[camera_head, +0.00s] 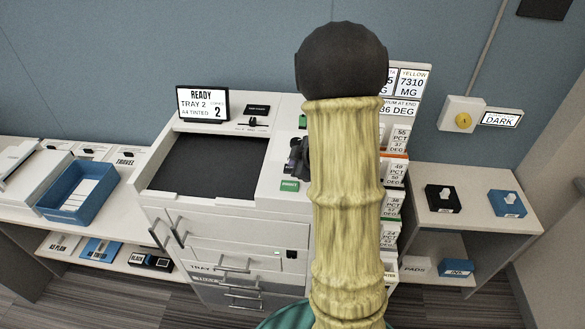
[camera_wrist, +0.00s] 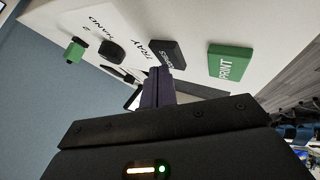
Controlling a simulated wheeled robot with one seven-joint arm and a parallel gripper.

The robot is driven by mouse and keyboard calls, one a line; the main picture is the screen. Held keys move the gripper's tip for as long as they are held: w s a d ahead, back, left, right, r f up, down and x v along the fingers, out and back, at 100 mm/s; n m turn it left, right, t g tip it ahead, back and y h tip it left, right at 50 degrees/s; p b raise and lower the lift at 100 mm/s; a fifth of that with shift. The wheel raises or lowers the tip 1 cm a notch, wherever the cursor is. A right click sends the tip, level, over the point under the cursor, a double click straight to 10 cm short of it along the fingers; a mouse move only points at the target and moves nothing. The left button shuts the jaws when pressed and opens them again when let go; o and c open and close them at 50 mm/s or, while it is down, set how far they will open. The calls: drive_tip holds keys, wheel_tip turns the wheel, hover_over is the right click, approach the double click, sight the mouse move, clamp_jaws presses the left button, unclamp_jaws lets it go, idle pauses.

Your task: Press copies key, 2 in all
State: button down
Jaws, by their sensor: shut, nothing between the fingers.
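The copies key (camera_wrist: 168,53) is a dark block on the white key panel in the wrist view, its label partly legible. My gripper (camera_wrist: 158,72) is shut and empty, its purple-grey fingertips right at the near edge of that key. I cannot tell whether they touch it. The copier's display (camera_head: 202,103) reads READY, TRAY 2, A4 TINTED, COPIES 2.
A green PRINT key (camera_wrist: 231,63) sits right of the copies key in the wrist view, also seen in the head view (camera_head: 289,185). My arm hides the panel's right part.

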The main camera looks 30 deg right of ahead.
drive_tip(key=shift+f+b, duration=0.35)
drive_tip(key=shift+f, duration=0.1)
idle(0.5)
drive_tip(key=shift+r, duration=0.1)
drive_tip(key=shift+r+p, duration=0.8)
drive_tip(key=shift+p, duration=0.1)
wheel_tip(320, 180, up, 5)
drive_tip(key=p, duration=0.5)
idle(0.8)
